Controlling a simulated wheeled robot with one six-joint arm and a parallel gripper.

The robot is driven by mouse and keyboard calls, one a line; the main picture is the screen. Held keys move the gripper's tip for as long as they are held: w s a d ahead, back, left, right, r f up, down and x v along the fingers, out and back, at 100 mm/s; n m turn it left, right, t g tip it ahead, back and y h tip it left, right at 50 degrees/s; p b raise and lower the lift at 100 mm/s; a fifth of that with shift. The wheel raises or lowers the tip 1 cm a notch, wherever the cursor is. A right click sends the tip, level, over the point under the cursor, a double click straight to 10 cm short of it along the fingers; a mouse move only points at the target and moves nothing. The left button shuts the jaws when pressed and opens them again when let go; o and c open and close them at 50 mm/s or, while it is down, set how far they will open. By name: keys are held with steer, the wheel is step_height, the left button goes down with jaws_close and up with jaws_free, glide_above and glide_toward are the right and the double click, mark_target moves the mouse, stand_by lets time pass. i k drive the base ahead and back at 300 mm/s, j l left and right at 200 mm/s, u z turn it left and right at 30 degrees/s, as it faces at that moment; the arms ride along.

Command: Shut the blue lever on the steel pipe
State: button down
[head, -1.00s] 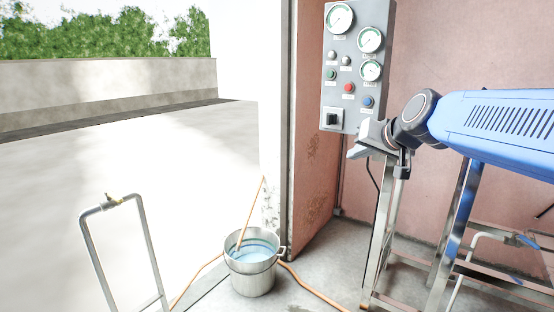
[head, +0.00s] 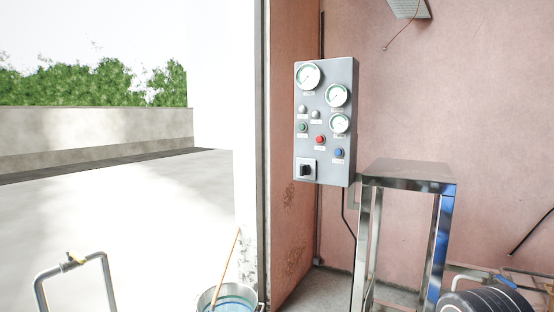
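A pale steel pipe (head: 470,277) shows low at the right, behind the stand. A small blue part (head: 505,282) sits by it near the right edge. It may be the blue lever, but it is too small to tell its angle or whether it is open or shut. A dark ribbed shape at the bottom right hides what lies below. My gripper is not in view.
A steel stand (head: 408,176) stands right of a grey control panel (head: 325,120) with gauges and buttons. A steel bucket (head: 228,302) is at the bottom, cut off.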

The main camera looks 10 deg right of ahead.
mark_target(511, 284)
steer(key=i+l+z, duration=0.15)
steer(key=l+z, duration=0.25)
steer(key=i+l+z, duration=0.15)
steer(key=z, duration=0.25)
steer(key=i+l+z, duration=0.2)
steer(key=z, duration=0.2)
steer(key=l, duration=0.1)
